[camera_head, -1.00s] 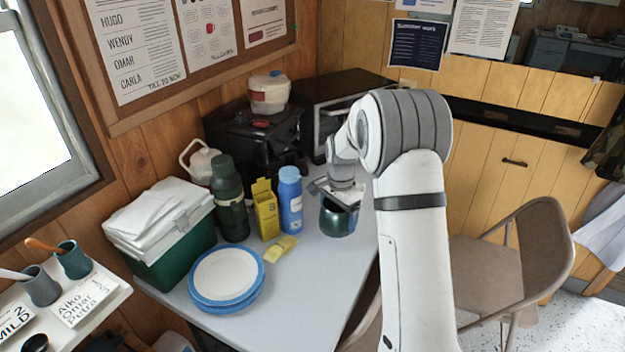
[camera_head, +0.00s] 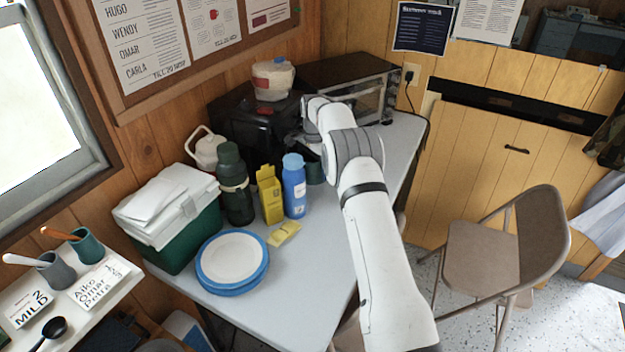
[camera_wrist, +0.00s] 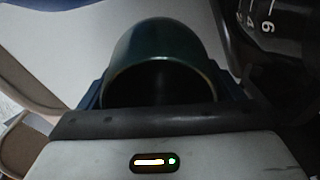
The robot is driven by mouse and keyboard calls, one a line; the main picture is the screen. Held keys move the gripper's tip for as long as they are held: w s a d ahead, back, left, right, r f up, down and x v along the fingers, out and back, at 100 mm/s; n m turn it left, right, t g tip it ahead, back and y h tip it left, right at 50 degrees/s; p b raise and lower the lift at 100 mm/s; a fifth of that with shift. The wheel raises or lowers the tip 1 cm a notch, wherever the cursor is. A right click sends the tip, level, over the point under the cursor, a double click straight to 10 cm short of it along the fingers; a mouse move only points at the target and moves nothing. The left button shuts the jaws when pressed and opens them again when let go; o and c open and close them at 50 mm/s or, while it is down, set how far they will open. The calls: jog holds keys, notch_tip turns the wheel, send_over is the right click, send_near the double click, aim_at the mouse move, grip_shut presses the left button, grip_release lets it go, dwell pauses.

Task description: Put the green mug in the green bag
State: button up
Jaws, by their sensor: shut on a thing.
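The dark green mug (camera_wrist: 165,45) fills the upper middle of the wrist view, its open rim facing the camera. My gripper (camera_wrist: 165,95) is shut on it, with a finger at each side of the mug. In the head view a part of the mug (camera_head: 315,172) shows just right of the blue bottle; my arm hides the rest and most of my gripper (camera_head: 308,147). I cannot tell how far the mug is above the table. I see no green bag in either view.
On the table (camera_head: 318,245) stand a blue bottle (camera_head: 294,187), a yellow box (camera_head: 269,195), a dark green flask (camera_head: 235,185), blue-rimmed plates (camera_head: 232,258) and a green cooler (camera_head: 185,235). A black machine (camera_head: 245,125) and an oven (camera_head: 370,100) are behind. A chair (camera_head: 490,245) stands right.

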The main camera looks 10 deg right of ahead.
jog(key=shift+w+a+f+p, duration=0.1)
jog(key=shift+f+p, duration=0.25)
jog(key=shift+f, duration=3.1)
jog(key=shift+f, duration=0.1)
